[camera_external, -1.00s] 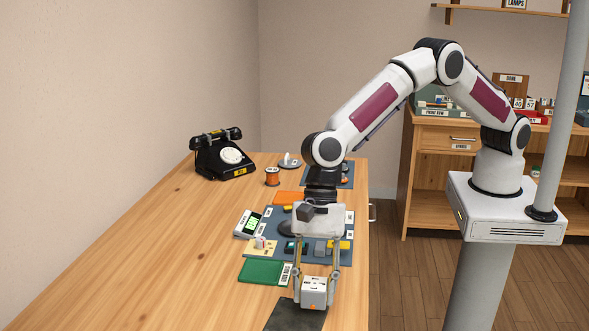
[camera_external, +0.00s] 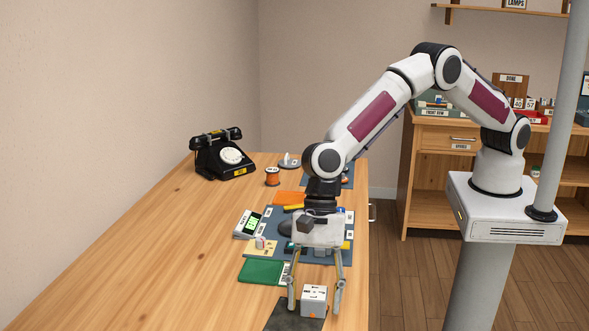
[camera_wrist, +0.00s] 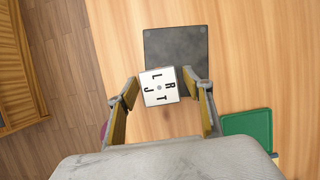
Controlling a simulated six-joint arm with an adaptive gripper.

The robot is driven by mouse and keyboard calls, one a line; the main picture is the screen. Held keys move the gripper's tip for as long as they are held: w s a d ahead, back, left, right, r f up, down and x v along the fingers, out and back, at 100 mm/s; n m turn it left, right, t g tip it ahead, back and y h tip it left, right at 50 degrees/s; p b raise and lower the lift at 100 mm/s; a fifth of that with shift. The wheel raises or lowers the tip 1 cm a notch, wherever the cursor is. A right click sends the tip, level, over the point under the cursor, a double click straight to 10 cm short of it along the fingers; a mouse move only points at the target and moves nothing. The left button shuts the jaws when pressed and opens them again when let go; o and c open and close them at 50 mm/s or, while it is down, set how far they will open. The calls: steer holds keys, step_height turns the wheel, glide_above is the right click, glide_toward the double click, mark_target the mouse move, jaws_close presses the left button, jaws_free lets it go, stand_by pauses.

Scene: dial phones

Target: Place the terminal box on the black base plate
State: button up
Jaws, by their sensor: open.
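The terminal box (camera_external: 314,301) is a small pale grey block with an orange mark on its side. The plate also shows in the wrist view (camera_wrist: 190,52). My gripper (camera_external: 315,309) is open, with a finger on either side of the box and visible gaps. Whether the box rests flat on the plate is hard to tell.
A green plate (camera_external: 262,271) lies close behind the black plate, and it shows at the right in the wrist view (camera_wrist: 247,128). A blue mat (camera_external: 273,222) with several small parts lies farther back. A black dial phone (camera_external: 222,156) stands at the back left. The left tabletop is clear.

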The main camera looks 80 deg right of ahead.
steer(key=v, duration=1.2)
steer(key=shift+r, duration=0.2)
stand_by(0.6)
steer(key=s+d+r+n+t, duration=0.1)
steer(key=s+d+r+n, duration=0.15)
steer(key=d+r, duration=0.5)
steer(key=s+d+r+n+t+h, duration=0.1)
steer(key=s+d+r+n, duration=0.2)
steer(key=d, duration=0.8)
steer(key=s+d+r+n+t, duration=0.1)
steer(key=d+r+n, duration=0.2)
steer(key=d+r, duration=0.5)
steer(key=s+d+f+n+t+h, duration=0.2)
steer(key=s+d+n, duration=0.7)
steer(key=s+d, duration=1.1)
steer(key=shift+f+t+h, duration=0.3)
steer(key=shift+f+h, duration=0.25)
steer(key=shift+h, duration=0.15)
